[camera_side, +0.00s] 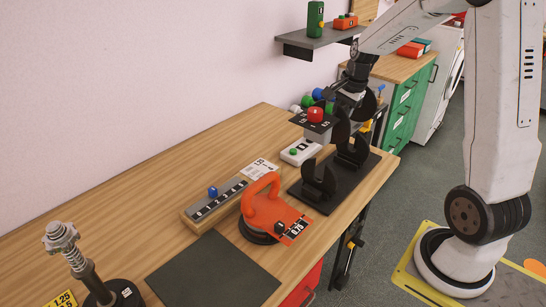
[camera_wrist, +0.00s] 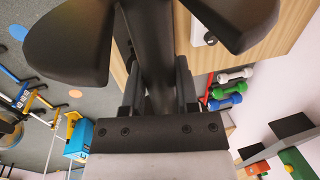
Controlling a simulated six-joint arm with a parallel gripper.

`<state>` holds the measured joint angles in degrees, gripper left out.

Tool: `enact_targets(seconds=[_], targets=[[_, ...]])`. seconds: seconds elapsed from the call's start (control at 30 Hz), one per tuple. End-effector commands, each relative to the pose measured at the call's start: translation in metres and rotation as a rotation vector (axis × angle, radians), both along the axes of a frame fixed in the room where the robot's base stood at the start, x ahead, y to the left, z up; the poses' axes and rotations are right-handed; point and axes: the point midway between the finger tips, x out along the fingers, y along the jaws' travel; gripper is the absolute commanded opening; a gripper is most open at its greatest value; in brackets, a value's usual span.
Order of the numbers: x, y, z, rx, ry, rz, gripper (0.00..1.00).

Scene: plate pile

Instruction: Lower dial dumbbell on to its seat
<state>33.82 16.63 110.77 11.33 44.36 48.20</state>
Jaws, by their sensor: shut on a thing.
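My gripper (camera_side: 352,84) is shut on the dial dumbbell (camera_side: 341,128), whose dark end plates show below the jaws. In the wrist view the jaws (camera_wrist: 157,92) close around its dark handle (camera_wrist: 155,45), with one broad black plate (camera_wrist: 68,42) at the left and another at the right. The seat (camera_side: 374,167) is a flat black base with upright black cradle pieces, near the right edge of the table. The dumbbell is over the seat; whether they touch I cannot tell. A red knob (camera_side: 314,115) on a dark labelled panel shows in front of the dumbbell.
An orange kettlebell-shaped weight (camera_side: 265,212) stands left of the seat. A dark mat (camera_side: 214,273) lies bare in front.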

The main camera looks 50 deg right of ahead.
Motion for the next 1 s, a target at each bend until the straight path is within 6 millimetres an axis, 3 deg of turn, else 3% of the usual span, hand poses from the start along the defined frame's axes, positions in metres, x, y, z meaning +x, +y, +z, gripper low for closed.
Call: enact_targets(seconds=[0.5,1.0], targets=[[0.001,-0.002,-0.051,-0.001,-0.004,-0.005,0.00],[0.001,-0.002,-0.058,-0.003,-0.005,-0.005,0.00]])
